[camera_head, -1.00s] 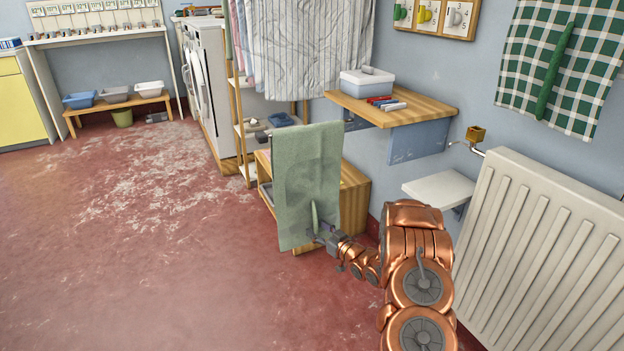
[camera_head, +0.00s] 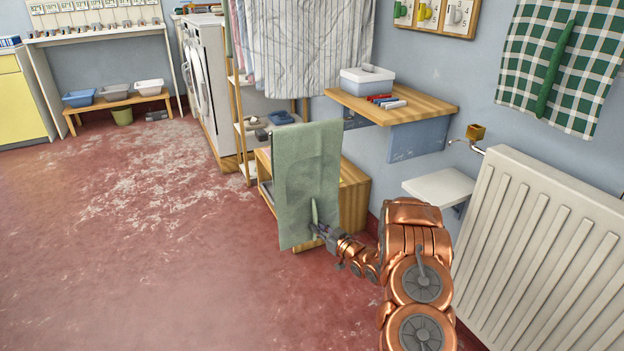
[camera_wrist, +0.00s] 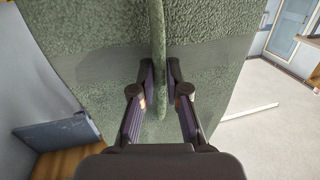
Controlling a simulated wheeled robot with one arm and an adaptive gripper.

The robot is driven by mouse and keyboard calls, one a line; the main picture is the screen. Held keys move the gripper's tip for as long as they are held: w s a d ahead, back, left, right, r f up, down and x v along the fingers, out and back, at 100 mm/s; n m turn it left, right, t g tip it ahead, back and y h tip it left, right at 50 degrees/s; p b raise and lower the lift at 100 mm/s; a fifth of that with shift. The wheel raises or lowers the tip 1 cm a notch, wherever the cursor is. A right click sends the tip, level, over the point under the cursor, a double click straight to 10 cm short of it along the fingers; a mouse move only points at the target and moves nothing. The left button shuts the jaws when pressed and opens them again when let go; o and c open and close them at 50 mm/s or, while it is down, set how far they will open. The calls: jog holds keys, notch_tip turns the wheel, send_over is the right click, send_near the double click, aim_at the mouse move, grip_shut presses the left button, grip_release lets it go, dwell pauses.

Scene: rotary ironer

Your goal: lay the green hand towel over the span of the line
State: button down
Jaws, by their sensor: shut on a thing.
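The green hand towel (camera_head: 306,180) is spread as a tall, nearly flat sheet in the middle of the head view, most of it above my gripper. My gripper (camera_head: 321,229) is at its lower part, shut on a raised fold. In the wrist view the towel (camera_wrist: 90,35) fills most of the upper picture, and the two fingers of my gripper (camera_wrist: 159,92) pinch the upright fold between them. I cannot make out the line in either view.
A low wooden cabinet (camera_head: 354,197) stands behind the towel. A wall shelf (camera_head: 425,105) holds a white box (camera_head: 367,81) and pens. A radiator (camera_head: 545,245) and a small white shelf (camera_head: 438,188) are at the right. Open red floor (camera_head: 150,240) lies left.

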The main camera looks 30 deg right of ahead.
jog(key=p, duration=1.3)
send_near(310, 159)
jog(key=shift+w+a+f, duration=0.1)
jog(key=shift+w+a, duration=0.05)
jog(key=shift+w, duration=1.2)
jog(key=shift+w+a+f, duration=0.1)
jog(key=shift+w+a, duration=0.05)
jog(key=shift+w, duration=1.2)
notch_tip(310, 159, up, 20)
jog(key=p, duration=1.2)
jog(key=shift+p, duration=0.4)
jog(key=shift+s, duration=0.15)
jog(key=s, duration=0.7)
jog(key=shift+s+a, duration=0.3)
jog(key=shift+s, duration=0.05)
